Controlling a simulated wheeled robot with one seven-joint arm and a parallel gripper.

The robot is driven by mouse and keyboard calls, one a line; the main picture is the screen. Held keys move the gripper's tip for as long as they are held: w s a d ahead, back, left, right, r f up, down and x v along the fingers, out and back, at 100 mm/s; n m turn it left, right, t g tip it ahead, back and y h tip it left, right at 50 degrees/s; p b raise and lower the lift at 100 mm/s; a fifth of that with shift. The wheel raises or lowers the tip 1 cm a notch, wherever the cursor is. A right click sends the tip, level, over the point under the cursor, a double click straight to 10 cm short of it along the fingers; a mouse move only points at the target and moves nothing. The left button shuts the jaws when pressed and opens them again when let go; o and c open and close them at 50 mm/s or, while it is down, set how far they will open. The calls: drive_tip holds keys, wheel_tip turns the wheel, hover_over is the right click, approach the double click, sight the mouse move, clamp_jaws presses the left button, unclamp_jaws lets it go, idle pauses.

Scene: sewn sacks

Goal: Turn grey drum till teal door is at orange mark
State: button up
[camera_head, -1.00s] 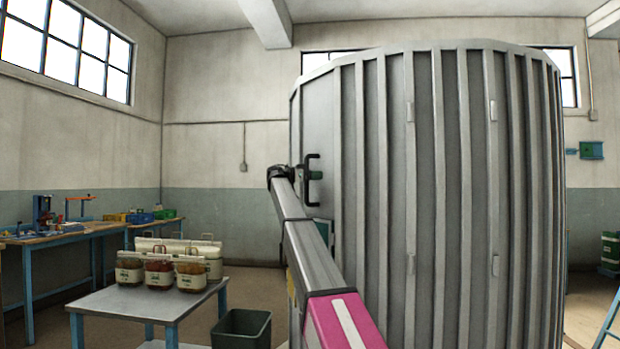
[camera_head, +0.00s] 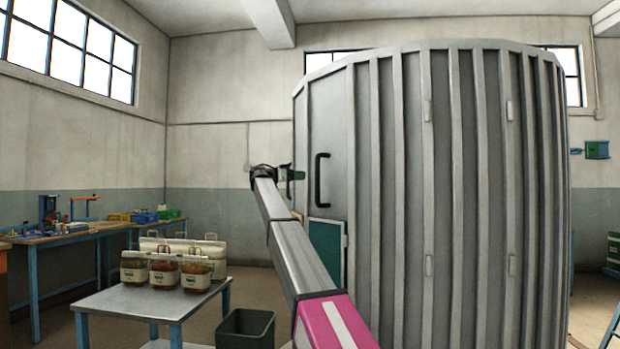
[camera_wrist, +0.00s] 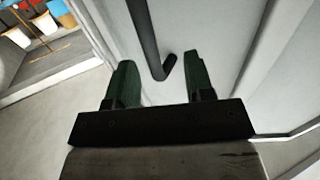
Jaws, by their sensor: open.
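The grey drum (camera_head: 440,190) is a tall ribbed cylinder filling the right half of the head view. The teal door (camera_head: 326,250) is low on its left side, in a light frame. A black handle (camera_head: 321,180) is on the panel above the door. My gripper (camera_head: 291,174) is open at the drum's left edge, left of that handle. In the wrist view, my green fingers (camera_wrist: 160,80) are apart, with a black bar (camera_wrist: 145,40) reaching between them in the picture; I cannot tell which handle it belongs to. I cannot make out the orange mark clearly.
A metal table (camera_head: 150,300) with several jars stands at left, a dark green bin (camera_head: 245,328) beside it. A workbench (camera_head: 90,235) runs along the left wall. A blue ladder-like frame (camera_head: 612,330) shows at the lower right edge.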

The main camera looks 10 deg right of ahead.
drive_tip(key=shift+s+a, duration=0.15)
drive_tip(key=shift+a, duration=0.85)
